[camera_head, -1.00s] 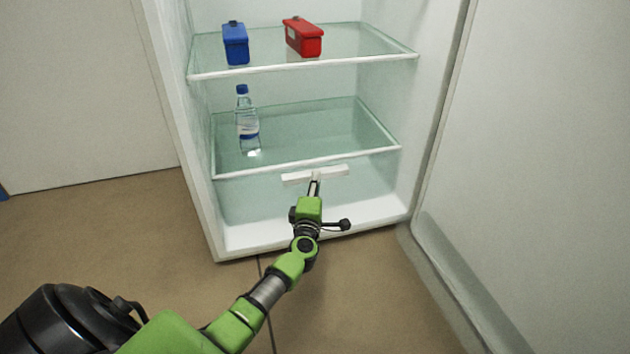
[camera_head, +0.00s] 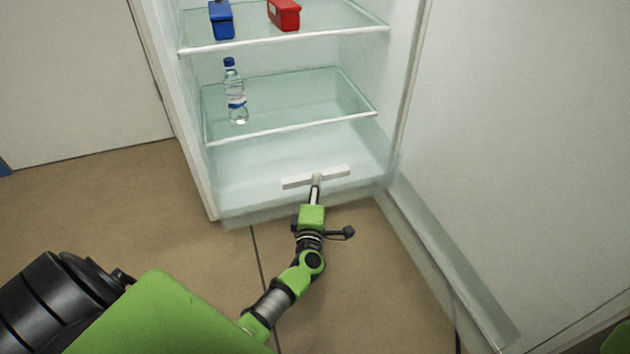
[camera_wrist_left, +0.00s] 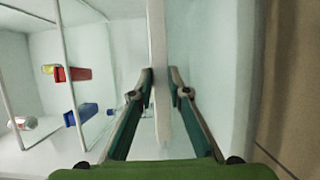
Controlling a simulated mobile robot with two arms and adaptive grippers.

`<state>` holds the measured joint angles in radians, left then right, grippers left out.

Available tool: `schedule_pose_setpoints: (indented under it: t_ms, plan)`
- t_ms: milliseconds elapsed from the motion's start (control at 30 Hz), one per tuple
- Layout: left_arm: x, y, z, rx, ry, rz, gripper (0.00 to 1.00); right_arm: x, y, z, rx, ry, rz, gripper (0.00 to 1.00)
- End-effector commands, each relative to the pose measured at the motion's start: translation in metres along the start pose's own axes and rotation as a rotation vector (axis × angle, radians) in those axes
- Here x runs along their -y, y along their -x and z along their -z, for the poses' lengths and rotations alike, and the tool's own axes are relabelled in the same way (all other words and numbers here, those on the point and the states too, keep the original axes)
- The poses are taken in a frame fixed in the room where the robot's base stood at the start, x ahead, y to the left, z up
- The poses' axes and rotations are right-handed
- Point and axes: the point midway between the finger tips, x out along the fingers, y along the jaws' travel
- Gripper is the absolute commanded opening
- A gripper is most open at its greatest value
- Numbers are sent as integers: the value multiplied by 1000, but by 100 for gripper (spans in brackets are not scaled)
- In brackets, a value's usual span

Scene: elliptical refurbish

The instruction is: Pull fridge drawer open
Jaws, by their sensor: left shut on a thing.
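The fridge drawer (camera_head: 250,185) is a pale translucent bin at the bottom of the fridge, and it stands out past the front edge of the shelf above. Its white bar handle (camera_head: 330,173) runs across the front. My left gripper (camera_head: 316,183) is shut on the handle. In the left wrist view the handle (camera_wrist_left: 157,40) is a white upright bar between the two fingertips (camera_wrist_left: 160,75). The fingertips hide a small part of the handle. My right gripper is not in view.
The open fridge door (camera_head: 500,130) stands at the right. A water bottle (camera_head: 235,95) is on the lower glass shelf (camera_head: 310,95). A blue box (camera_head: 221,20) and a red box (camera_head: 285,14) are on the upper shelf. The brown floor (camera_head: 380,280) before the drawer is clear.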

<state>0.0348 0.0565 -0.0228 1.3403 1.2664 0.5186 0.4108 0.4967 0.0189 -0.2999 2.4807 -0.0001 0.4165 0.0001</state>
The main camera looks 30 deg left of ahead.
Motion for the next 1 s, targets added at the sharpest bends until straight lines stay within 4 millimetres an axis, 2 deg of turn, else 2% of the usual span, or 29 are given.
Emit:
schedule_pose_setpoints:
  t_ms: [33, 267, 300, 333, 833, 1000]
  plan:
    - [6, 4, -2, 3, 1, 11, 0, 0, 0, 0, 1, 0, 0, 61]
    - [7, 4, -2, 4, 1, 13, 0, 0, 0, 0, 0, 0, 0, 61]
    - [8, 4, -2, 4, 1, 14, 27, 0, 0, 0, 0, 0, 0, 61]
    - [8, 4, -2, 4, 1, 14, 31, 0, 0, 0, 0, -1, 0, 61]
    - [3, 0, 0, 1, 0, 4, 31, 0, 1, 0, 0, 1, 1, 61]
    - [4, -10, 4, 1, -1, 2, 31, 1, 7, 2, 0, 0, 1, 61]
